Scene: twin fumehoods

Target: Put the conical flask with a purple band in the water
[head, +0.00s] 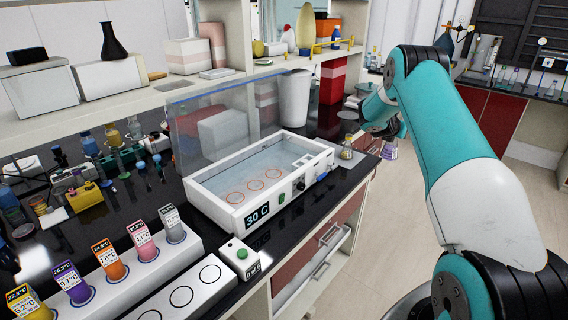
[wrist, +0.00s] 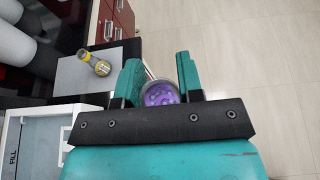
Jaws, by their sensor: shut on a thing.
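My gripper (wrist: 158,80) is shut on the conical flask with a purple band (wrist: 159,93), seen from above between the teal fingers in the wrist view. In the head view the flask (head: 390,151) hangs below my gripper (head: 384,132), beyond the counter's edge and over the floor. The water bath (head: 225,207) stands on the black counter to the left, its clear lid (head: 200,125) raised. Its water (head: 262,172) shows several orange rings on the floor of the basin. The bath's display reads 30 C.
A yellow-banded flask (head: 347,149) stands on a pale mat at the counter's right end; both also show in the wrist view (wrist: 97,64). A white bin (head: 294,98) stands behind the bath. A white rack (head: 150,262) holds several coloured tubes at front left. Shelves run behind.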

